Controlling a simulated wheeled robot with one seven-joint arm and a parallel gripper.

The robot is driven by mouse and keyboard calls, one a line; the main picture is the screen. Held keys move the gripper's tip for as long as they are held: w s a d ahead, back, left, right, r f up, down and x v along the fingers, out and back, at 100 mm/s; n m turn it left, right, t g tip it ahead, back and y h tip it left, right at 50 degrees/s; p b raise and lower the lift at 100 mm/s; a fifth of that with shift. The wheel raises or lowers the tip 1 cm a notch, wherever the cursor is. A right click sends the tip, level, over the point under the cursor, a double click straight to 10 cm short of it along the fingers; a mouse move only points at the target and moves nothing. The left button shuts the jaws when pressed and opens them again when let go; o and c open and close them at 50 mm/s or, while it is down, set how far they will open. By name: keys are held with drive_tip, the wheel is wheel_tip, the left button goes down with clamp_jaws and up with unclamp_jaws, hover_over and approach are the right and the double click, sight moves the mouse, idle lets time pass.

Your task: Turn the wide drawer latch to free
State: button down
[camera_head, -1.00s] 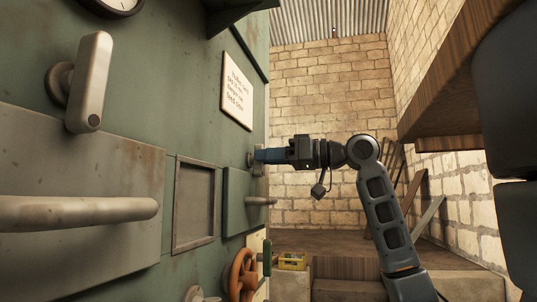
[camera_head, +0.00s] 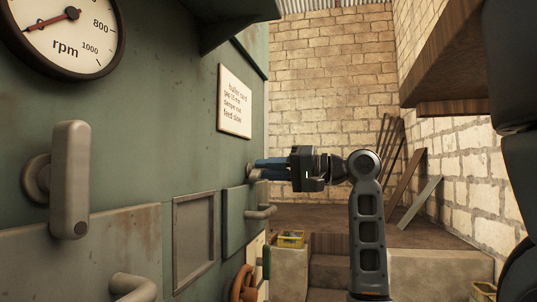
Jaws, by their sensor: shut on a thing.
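My gripper (camera_head: 262,170) reaches left to the green machine front, its blue fingers shut on a small grey latch (camera_head: 251,174) above a green drawer (camera_head: 234,221) with a bar handle (camera_head: 262,212). The fingers hide most of this latch, so its exact angle cannot be told. A larger-looking grey latch (camera_head: 70,180) hangs upright, nearer to me, above a grey panel (camera_head: 130,238) with its own bar handle (camera_head: 132,287). My gripper is well away from that one.
An rpm gauge (camera_head: 70,35) and a note plate (camera_head: 235,102) are on the machine front. A recessed frame (camera_head: 194,238) lies between the drawers. A wooden shelf (camera_head: 450,70) overhangs at right.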

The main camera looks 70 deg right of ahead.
drive_tip(key=m+p, duration=0.1)
drive_tip(key=m, duration=0.1)
drive_tip(key=shift+m, duration=0.4)
drive_tip(key=shift+d+f+m, duration=0.1)
drive_tip(key=shift+f+m, duration=0.1)
drive_tip(key=shift+m, duration=1.3)
drive_tip(key=c, duration=1.1)
unclamp_jaws()
drive_tip(key=shift+o, duration=0.2)
drive_tip(key=s+b, duration=0.1)
drive_tip(key=s, duration=0.6)
drive_tip(key=shift+s+d, duration=0.3)
drive_tip(key=shift+s, duration=0.1)
